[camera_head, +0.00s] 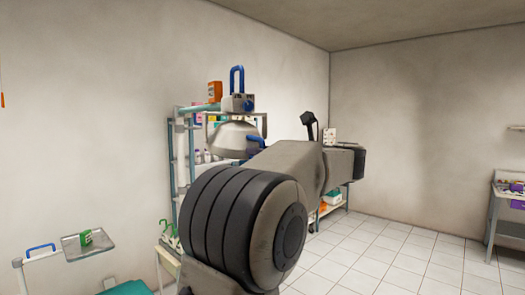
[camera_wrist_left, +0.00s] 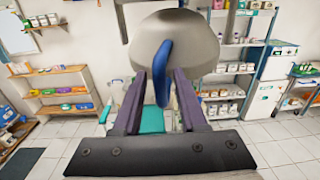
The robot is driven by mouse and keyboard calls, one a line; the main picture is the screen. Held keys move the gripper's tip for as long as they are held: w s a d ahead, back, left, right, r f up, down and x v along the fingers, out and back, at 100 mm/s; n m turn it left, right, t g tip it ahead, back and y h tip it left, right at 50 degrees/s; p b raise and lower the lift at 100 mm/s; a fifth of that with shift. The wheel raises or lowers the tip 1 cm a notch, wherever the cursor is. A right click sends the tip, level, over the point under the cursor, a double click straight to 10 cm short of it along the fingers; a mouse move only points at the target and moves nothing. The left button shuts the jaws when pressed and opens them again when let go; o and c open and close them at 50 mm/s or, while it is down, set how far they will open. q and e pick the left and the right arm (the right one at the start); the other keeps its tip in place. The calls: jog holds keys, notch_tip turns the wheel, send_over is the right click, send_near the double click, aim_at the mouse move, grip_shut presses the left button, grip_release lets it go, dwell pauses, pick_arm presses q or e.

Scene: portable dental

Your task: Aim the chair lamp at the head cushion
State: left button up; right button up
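The chair lamp has a pale grey dome (camera_head: 232,136) below a small control box (camera_head: 242,103) with a blue handle (camera_head: 237,78) on top. Another blue handle (camera_head: 256,141) is at the dome's right side, partly behind my left arm. In the left wrist view the dome (camera_wrist_left: 178,35) is just beyond my left gripper (camera_wrist_left: 164,75). The fingers are apart, with the blue handle (camera_wrist_left: 164,60) between them; firm contact does not show. A teal chair part (camera_head: 128,288) shows at the lower left and below the fingers in the wrist view (camera_wrist_left: 152,120). I cannot tell whether it is the head cushion.
A tray (camera_head: 75,253) with a green item (camera_head: 87,238) stands at the left. A stocked shelf rack (camera_head: 173,165) is behind the lamp. A table (camera_head: 507,190) is at the far right. The tiled floor (camera_head: 385,255) at right is clear. My left arm covers the middle.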

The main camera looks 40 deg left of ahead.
pick_arm(q)
grip_shut()
dwell(1.2)
